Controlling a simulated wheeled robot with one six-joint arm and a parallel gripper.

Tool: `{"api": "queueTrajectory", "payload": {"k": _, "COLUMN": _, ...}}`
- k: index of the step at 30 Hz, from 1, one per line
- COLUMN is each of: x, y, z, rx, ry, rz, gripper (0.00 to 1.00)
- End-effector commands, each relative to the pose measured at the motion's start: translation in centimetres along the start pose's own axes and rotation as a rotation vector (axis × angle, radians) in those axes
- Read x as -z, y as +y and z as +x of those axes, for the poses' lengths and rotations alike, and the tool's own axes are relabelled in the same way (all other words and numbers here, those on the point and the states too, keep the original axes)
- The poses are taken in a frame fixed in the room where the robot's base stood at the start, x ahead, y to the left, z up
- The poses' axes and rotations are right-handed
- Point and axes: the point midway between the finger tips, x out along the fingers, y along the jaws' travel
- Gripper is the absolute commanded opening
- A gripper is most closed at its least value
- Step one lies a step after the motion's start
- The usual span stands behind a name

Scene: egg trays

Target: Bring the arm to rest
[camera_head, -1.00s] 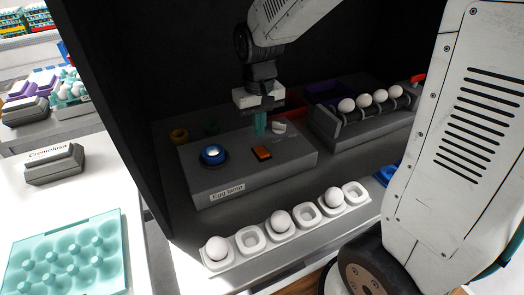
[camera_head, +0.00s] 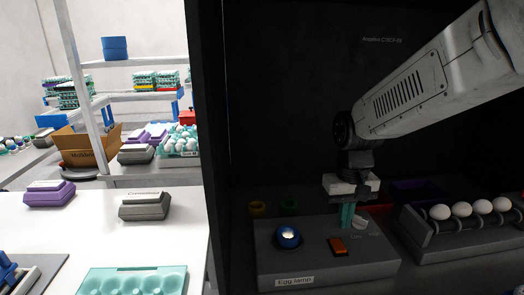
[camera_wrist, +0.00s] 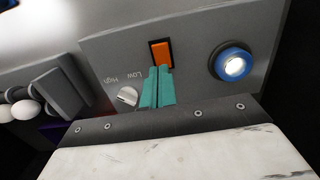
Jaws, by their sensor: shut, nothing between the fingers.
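My gripper (camera_head: 347,216) is at the end of my arm inside the dark booth, pointing down over the grey egg lamp box (camera_head: 300,262). Its teal fingers are together and empty; they also show in the wrist view (camera_wrist: 157,88). In the wrist view the fingertips lie close to the orange switch (camera_wrist: 161,54); whether they touch it I cannot tell. The white Low/High knob (camera_wrist: 127,96) is beside the fingers. The blue-ringed lamp (camera_wrist: 233,64) is lit and stands apart from them.
A rack with several white eggs (camera_head: 461,209) stands right of the lamp box. The booth's dark side wall (camera_head: 208,130) separates it from a white table (camera_head: 100,235) with a teal egg tray (camera_head: 130,282) and closed cartons (camera_head: 145,206). Shelves stand behind.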

Motion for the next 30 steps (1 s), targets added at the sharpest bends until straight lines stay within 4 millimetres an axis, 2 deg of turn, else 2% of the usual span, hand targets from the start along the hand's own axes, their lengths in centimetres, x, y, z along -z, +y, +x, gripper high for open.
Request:
{"api": "queueTrajectory", "payload": {"k": 1, "x": -1.6, "y": 0.1, "z": -0.1, "rx": -0.001, "ry": -0.02, "rz": -0.005, "gripper": 0.0}}
{"api": "queueTrajectory", "payload": {"k": 5, "x": -5.7, "y": 0.7, "z": -1.6, "rx": -0.002, "ry": -0.036, "rz": -0.011, "gripper": 0.0}}
{"api": "queueTrajectory", "payload": {"k": 12, "x": -13.9, "y": 1.7, "z": -4.3, "rx": 0.0, "ry": 0.0, "rz": -0.012, "gripper": 0.0}}
{"api": "queueTrajectory", "payload": {"k": 18, "x": -18.9, "y": 2.3, "z": -5.5, "rx": 0.001, "ry": 0.076, "rz": -0.001, "gripper": 0.0}}
{"api": "queueTrajectory", "payload": {"k": 23, "x": -20.5, "y": 2.5, "z": -6.1, "rx": 0.0, "ry": 0.143, "rz": 0.012, "gripper": 0.0}}
{"api": "queueTrajectory", "payload": {"k": 30, "x": -20.8, "y": 2.5, "z": -6.8, "rx": 0.0, "ry": 0.178, "rz": 0.02, "gripper": 0.0}}
